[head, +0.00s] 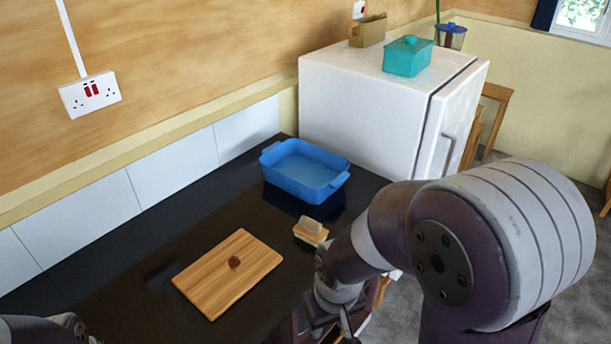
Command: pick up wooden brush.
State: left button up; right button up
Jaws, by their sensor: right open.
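The wooden brush (311,232) lies on the dark countertop, right of the cutting board and in front of the blue basin. It is a small pale wooden block with a greyish upper part. My right gripper (335,322) is low in the head view, in front of the counter's edge, nearer to me than the brush and apart from it. It is open, and I see nothing between its fingers. My right arm covers the area right of the brush. Only a part of my left arm shows at the bottom left corner; its gripper is out of view.
A blue basin (304,172) stands behind. A white fridge (370,103) beyond carries a teal lidded box (407,57). The counter's left part is bare.

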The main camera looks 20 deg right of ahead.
aim_at(311, 230)
jog(key=i+l, duration=0.15)
jog(key=l, duration=0.25)
jog(key=i+l, duration=0.15)
jog(key=l, duration=0.25)
jog(key=i+l, duration=0.1)
jog(key=l, duration=0.3)
jog(key=i+l, duration=0.15)
jog(key=l, duration=0.25)
jog(key=l+u, duration=0.1)
jog(key=u, duration=0.35)
jog(key=l+u, duration=0.1)
jog(key=u, duration=0.4)
jog(key=l+u, duration=0.15)
jog(key=u, duration=0.3)
jog(key=i, duration=0.05)
